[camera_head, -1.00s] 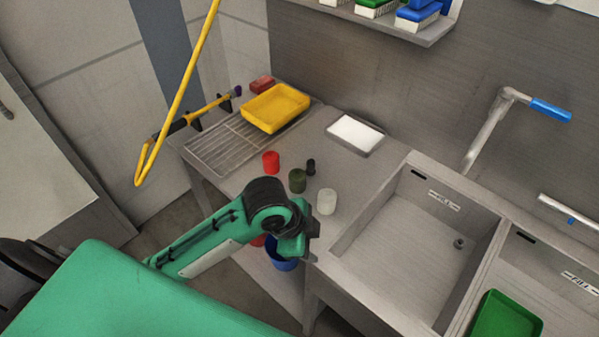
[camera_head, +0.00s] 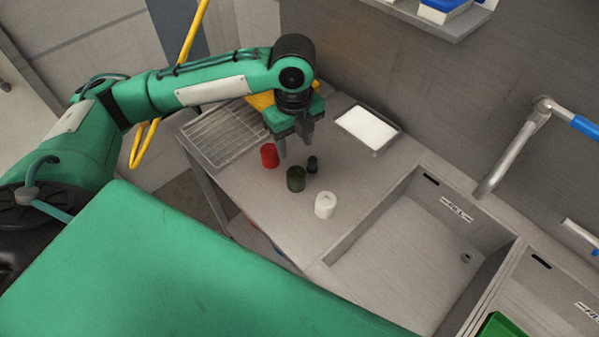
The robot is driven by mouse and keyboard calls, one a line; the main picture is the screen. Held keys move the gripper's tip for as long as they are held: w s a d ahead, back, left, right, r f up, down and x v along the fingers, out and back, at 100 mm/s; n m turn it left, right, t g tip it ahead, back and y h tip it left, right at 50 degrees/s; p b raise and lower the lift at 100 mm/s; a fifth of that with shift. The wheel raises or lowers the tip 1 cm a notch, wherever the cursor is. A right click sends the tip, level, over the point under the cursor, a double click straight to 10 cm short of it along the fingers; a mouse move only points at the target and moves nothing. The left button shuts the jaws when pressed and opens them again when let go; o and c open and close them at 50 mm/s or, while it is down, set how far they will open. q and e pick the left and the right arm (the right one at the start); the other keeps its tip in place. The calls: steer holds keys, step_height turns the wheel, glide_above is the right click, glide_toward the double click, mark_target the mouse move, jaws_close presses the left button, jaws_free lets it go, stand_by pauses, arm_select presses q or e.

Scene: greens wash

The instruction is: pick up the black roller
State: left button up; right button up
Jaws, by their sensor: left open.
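The black roller (camera_head: 312,165) is a small dark upright cylinder on the steel counter, beside a larger dark green cylinder (camera_head: 296,179). My left gripper (camera_head: 296,146) points down over the counter, just behind and above the black roller. Its jaws are open, and I see nothing between them. I cannot tell the exact height of the fingertips above the counter. My right gripper is not in view.
A red cylinder (camera_head: 269,155) stands left of the green one, and a white cylinder (camera_head: 325,205) stands in front. A white tray (camera_head: 367,128) lies behind. A wire rack (camera_head: 222,136) is at left, the sink basin (camera_head: 400,250) at right. My arm partly hides a yellow tray.

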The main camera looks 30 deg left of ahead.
mark_target(296, 172)
arm_select(q)
step_height(296, 172, down, 8)
steer(key=shift+p, duration=0.45)
steer(key=shift+f, duration=0.45)
step_height(296, 172, down, 5)
steer(key=shift+r+p, duration=0.2)
steer(key=shift+p, duration=0.65)
steer(key=shift+d, duration=0.1)
steer(key=shift+c, duration=0.4)
steer(key=c, duration=0.6)
